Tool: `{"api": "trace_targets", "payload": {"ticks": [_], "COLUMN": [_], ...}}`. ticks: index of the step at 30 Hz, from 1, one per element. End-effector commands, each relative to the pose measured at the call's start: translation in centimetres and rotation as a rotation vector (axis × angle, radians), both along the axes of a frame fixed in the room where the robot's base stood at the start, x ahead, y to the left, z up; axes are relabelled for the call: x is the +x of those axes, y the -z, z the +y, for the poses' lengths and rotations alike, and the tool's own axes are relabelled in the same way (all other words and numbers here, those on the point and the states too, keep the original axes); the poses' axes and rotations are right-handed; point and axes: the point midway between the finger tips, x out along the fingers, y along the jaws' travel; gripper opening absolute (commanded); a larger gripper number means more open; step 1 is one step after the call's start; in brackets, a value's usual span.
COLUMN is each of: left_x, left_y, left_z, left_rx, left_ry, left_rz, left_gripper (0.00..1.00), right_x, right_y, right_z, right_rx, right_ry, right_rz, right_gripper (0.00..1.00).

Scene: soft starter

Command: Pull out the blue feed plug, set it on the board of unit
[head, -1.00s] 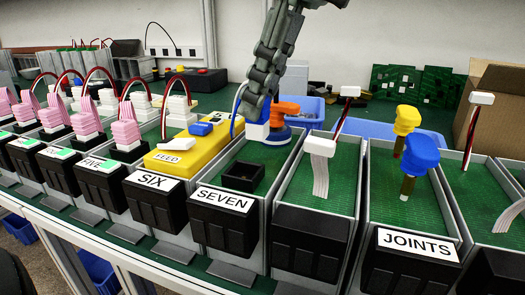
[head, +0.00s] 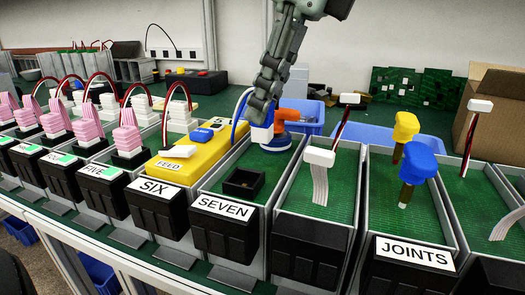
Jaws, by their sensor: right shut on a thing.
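My right gripper (head: 262,108) comes down from above and is shut on the blue feed plug (head: 262,133), a small white and blue block. The plug is at the back of unit SEVEN (head: 223,208), beside an orange and blue part (head: 281,128). I cannot tell whether it touches the green board (head: 266,165). A blue cable (head: 237,118) curves between the plug and the yellow FEED box (head: 190,158) on unit SIX. The black socket (head: 243,183) on SEVEN's board is empty. My left gripper is not in view.
Units with pink and white plugs (head: 127,139) and red-black cables stand at left. A blue bin (head: 303,116) stands behind.

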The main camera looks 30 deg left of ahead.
Motion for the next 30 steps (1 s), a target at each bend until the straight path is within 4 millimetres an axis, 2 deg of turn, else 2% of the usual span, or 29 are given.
{"api": "trace_targets", "payload": {"ticks": [1,30], "left_x": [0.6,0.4], "left_y": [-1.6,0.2], "left_z": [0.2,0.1], "left_rx": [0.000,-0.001], "left_ry": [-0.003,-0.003], "left_rz": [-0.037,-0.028], "left_gripper": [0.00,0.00], "right_x": [0.0,0.0], "right_y": [-0.2,1.8], "right_z": [0.0,-0.1], "right_rx": [0.000,0.000], "right_ry": [0.000,0.001], "right_rz": [0.000,0.000], "right_gripper": [0.00,0.00]}}
